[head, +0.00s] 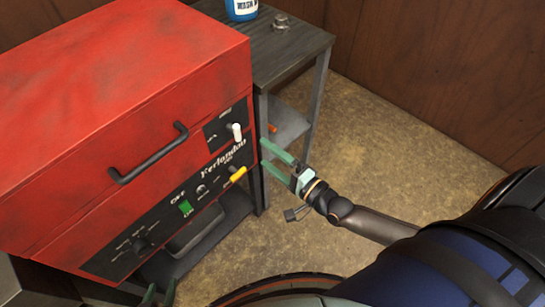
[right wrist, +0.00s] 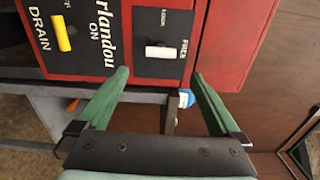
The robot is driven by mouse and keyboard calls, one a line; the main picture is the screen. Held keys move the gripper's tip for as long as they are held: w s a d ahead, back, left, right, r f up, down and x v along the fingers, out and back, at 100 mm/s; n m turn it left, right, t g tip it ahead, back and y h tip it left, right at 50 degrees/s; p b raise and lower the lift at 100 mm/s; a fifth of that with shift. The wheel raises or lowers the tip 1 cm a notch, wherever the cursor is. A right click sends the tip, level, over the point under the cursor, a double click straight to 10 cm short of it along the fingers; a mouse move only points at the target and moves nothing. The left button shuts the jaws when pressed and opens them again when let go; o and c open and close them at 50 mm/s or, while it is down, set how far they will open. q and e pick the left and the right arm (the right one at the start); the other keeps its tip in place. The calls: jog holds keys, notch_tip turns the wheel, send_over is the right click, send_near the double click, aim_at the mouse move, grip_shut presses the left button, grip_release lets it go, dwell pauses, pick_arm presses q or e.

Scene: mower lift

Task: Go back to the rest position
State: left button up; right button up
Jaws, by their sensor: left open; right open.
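A red machine (head: 120,110) labelled "Kerlandou" fills the left of the head view. Its front has a black handle, a green switch (head: 185,207), a yellow lever (head: 238,174) and a white lever (head: 236,131). My right gripper (head: 266,154) is open and empty beside the panel's right edge. In the right wrist view its fingers (right wrist: 161,73) are apart, with the white lever (right wrist: 160,52) beyond the space between them and the yellow lever (right wrist: 62,32) to the left. My left gripper (head: 160,296) shows only its green fingertips at the bottom edge, open.
A grey metal table (head: 280,48) with a lower shelf stands behind and right of the machine. It carries a blue bottle (head: 241,8) and a small metal part (head: 281,22). Brown floor (head: 380,140) is clear to the right, up to the wood-panelled wall (head: 440,70).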

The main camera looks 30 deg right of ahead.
jog(key=shift+s+d, duration=0.2)
jog(key=shift+s, duration=0.25)
jog(key=s+a+f+n+g+h+p, duration=0.1)
jog(key=s+f+n+g+h+p, duration=0.1)
jog(key=s+n, duration=0.5)
jog(key=s+a+f+n+g+h+p, duration=0.1)
jog(key=s+a+f+n+g+p, duration=0.1)
jog(key=s+n, duration=0.5)
notch_tip(320, 180, down, 3)
jog(key=n+g+p, duration=0.1)
jog(key=n+g, duration=0.1)
jog(key=g, duration=0.1)
jog(key=shift+r+g+h+p, duration=0.15)
jog(key=shift+g+h+p, duration=0.15)
jog(key=shift+h+p, duration=0.1)
jog(key=shift+a, duration=0.1)
jog(key=shift+c, duration=0.2)
